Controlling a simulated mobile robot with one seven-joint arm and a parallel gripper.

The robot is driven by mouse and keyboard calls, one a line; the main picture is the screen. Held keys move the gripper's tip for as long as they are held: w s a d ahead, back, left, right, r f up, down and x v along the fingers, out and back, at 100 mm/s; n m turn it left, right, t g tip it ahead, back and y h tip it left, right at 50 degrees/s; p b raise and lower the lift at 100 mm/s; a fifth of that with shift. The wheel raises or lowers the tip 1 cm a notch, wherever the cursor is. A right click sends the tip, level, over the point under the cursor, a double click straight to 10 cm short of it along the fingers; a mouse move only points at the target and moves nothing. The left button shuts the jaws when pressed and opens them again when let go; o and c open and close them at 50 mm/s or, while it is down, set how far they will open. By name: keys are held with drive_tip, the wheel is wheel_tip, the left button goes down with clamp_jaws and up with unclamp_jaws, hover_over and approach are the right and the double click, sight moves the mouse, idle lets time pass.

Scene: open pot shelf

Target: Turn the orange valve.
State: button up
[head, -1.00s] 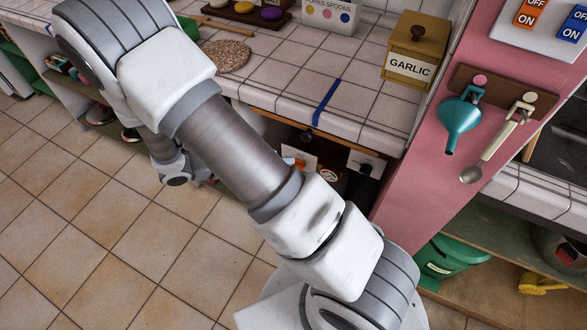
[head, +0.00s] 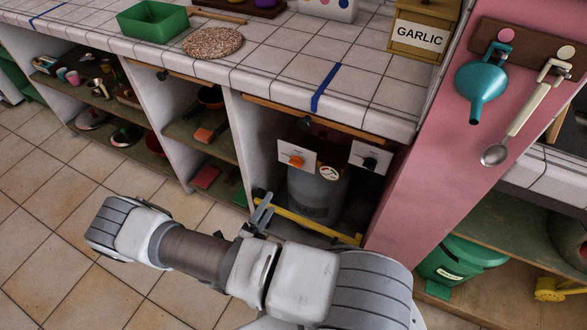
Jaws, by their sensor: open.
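The orange valve (head: 296,161) is a small knob on a white plate (head: 283,150). It is inside the open compartment under the counter, above a grey gas cylinder (head: 316,205). My gripper (head: 264,211) is open with nothing seen between its fingers. It is low in front of the compartment, below and left of the valve and apart from it. My arm stretches across the bottom of the view and does not cover the valve.
A black knob (head: 370,163) on another white plate sits right of the valve, with a round gauge (head: 329,173) between them. A yellow bar (head: 312,223) crosses the compartment's low front. The counter edge (head: 300,93) overhangs above. Tiled floor (head: 60,230) is clear at left.

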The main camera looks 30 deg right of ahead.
sight(296, 163)
drive_tip(key=b+x, duration=0.3)
drive_tip(key=x, duration=1.3)
drive_tip(key=shift+w+d, duration=0.25)
drive_tip(key=shift+d, duration=0.1)
drive_tip(key=shift+r, duration=0.1)
drive_tip(key=c, duration=1.4)
